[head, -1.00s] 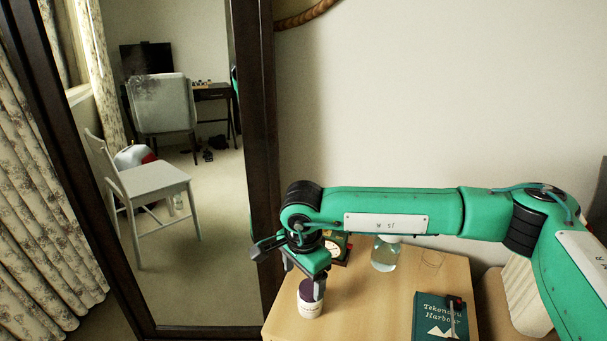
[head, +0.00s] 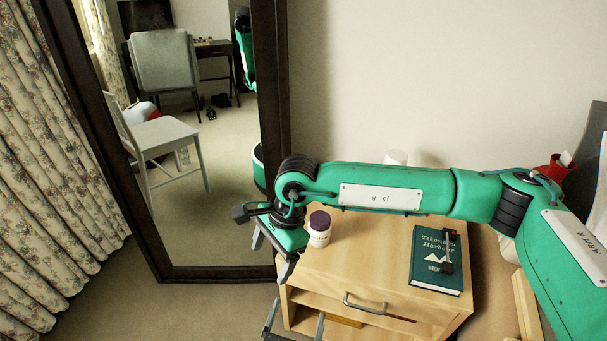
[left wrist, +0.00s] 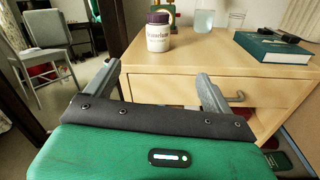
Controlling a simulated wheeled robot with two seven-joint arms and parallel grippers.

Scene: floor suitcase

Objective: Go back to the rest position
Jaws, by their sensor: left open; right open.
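My right arm reaches across the head view from the right. Its gripper (head: 273,256) is open and empty, at the left edge of the wooden nightstand, just left of a white jar with a purple lid (head: 319,232). The jar stands upright on the nightstand top and also shows in the left wrist view (left wrist: 158,34). My left gripper (head: 294,322) shows only as two finger parts at the bottom of the head view. In the left wrist view it is open and empty (left wrist: 160,85), pointing at the nightstand front.
The nightstand (head: 330,268) has a drawer handle (head: 365,304) facing my left gripper. A green book (head: 432,275) lies on top, with a small dark and red object on it. A framed mirror (head: 225,180) stands at left. Glass vessels (left wrist: 204,20) stand farther back.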

